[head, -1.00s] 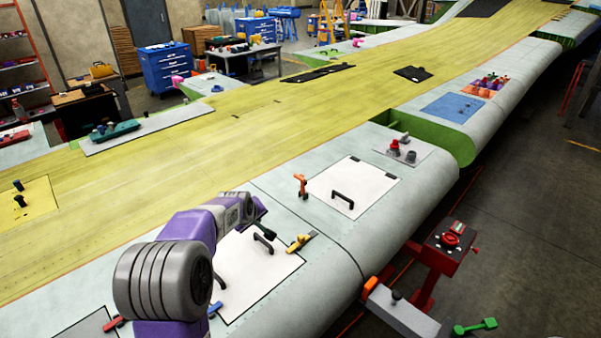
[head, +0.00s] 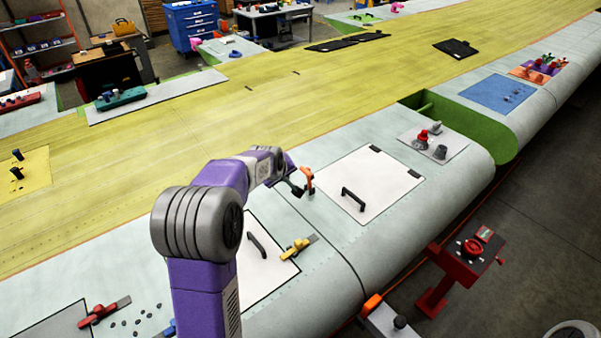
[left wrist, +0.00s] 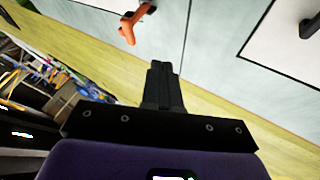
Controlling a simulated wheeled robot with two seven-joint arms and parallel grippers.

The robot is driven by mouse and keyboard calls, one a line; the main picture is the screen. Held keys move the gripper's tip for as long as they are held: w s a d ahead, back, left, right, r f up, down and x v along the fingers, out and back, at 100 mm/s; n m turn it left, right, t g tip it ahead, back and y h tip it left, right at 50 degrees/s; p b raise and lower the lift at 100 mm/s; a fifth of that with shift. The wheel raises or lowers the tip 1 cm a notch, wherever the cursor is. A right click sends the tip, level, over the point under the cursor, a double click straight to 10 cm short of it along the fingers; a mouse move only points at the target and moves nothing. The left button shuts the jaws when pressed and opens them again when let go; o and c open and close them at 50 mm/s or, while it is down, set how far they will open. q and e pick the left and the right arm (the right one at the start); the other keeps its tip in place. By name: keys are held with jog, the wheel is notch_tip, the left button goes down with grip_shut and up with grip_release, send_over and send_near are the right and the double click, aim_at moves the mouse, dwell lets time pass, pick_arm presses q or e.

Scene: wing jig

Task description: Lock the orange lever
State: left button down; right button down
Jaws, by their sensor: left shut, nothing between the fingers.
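The orange lever (head: 307,181) stands on the pale wing skin, at the left edge of the white panel with a black handle. It also shows in the left wrist view (left wrist: 130,25), at the top, a little left of my fingers. My left gripper (head: 298,188) is shut and empty, close beside the lever on its left in the head view. In the left wrist view its closed fingers (left wrist: 162,75) point toward the wing skin, and a gap shows between them and the lever. My right gripper is in neither view.
The white panel (head: 367,182) lies right of the lever. A yellow lever (head: 296,248) and a red lever (head: 100,313) sit nearer on the wing. Red and grey knobs (head: 428,137) stand on a plate farther right. A red pedestal (head: 462,262) stands off the wing's edge.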

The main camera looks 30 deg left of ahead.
pick_arm(q)
jog(key=w+f+p, duration=0.2)
jog(key=w+f, duration=0.5)
jog(key=w, duration=0.3)
jog(key=shift+f+p, duration=0.3)
jog(key=shift+a, duration=0.15)
